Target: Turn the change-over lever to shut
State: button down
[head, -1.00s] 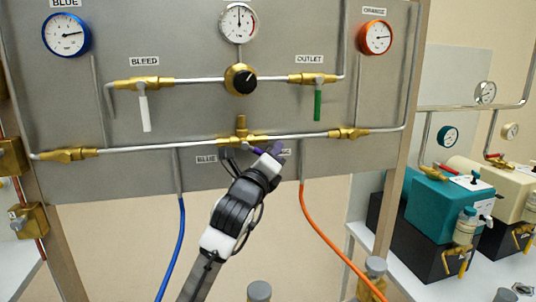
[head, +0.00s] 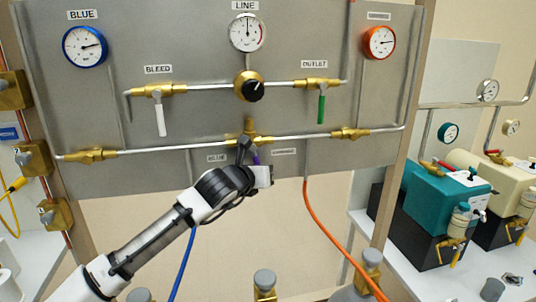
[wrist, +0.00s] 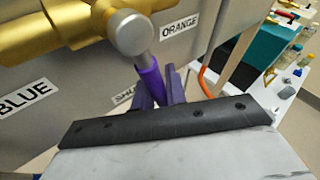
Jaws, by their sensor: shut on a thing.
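The change-over lever has a purple sleeve (wrist: 150,80) and a grey round hub (wrist: 130,34) in the wrist view. It sits on the brass valve (wrist: 60,30) at the lower middle of the panel, which shows in the head view (head: 250,137). The lever points mostly down, leaning slightly right. My gripper (wrist: 160,92) is shut on its purple sleeve. A partly hidden label (wrist: 126,95) beginning "SHU" lies just left of the lever. The BLUE label (wrist: 26,98) is further left and the ORANGE label (wrist: 180,27) is up to the right. In the head view my gripper (head: 256,160) largely hides the lever.
Above are the white bleed handle (head: 161,119), the green outlet handle (head: 321,108) and a black-and-brass regulator knob (head: 251,88). A blue hose (head: 183,262) and an orange hose (head: 322,230) hang below the panel. Teal equipment (head: 446,190) stands on the right bench.

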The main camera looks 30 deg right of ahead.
jog(key=shift+w+a+f+m+y+p, duration=0.15)
jog(key=shift+a+m+y+p, duration=0.6)
jog(key=shift+p, duration=0.8)
jog(key=shift+f, duration=0.1)
jog(key=c, duration=1.7)
grip_release()
jog(key=b+v, duration=0.1)
jog(key=v, duration=0.6)
jog(key=b+v, duration=0.1)
jog(key=v, duration=0.6)
jog(key=shift+w+r, duration=0.15)
jog(key=shift+r, duration=0.05)
